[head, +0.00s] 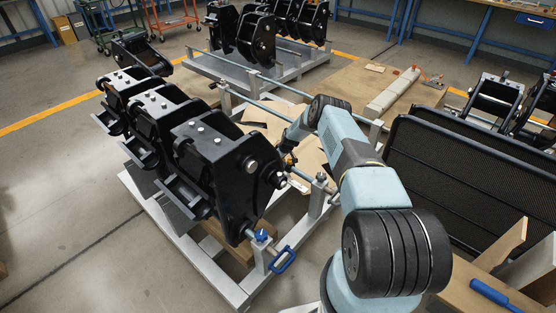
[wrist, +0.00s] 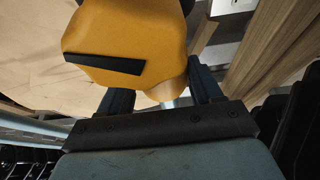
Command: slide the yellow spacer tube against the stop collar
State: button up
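My gripper (head: 288,156) is at the rail behind the nearest black coupler, mostly hidden by my own arm in the head view. In the wrist view, its two dark fingers (wrist: 162,92) are spread apart. A large yellow part with a black slot or stripe, which looks like the yellow spacer tube (wrist: 125,35), lies at and between them. A bit of bare metal shows below it. I cannot tell whether both fingers press on it. I cannot make out the stop collar for certain.
Several black couplers (head: 215,150) hang in a row on the pale metal frame (head: 205,262), close left of my gripper. A blue-handled clamp (head: 283,259) is at its front corner. A black mesh panel (head: 470,170) stands right of my arm. Open floor lies at left.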

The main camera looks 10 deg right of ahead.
jog(key=shift+o, duration=1.4)
jog(key=v, duration=1.3)
jog(key=shift+r, duration=0.3)
jog(key=shift+d, duration=0.1)
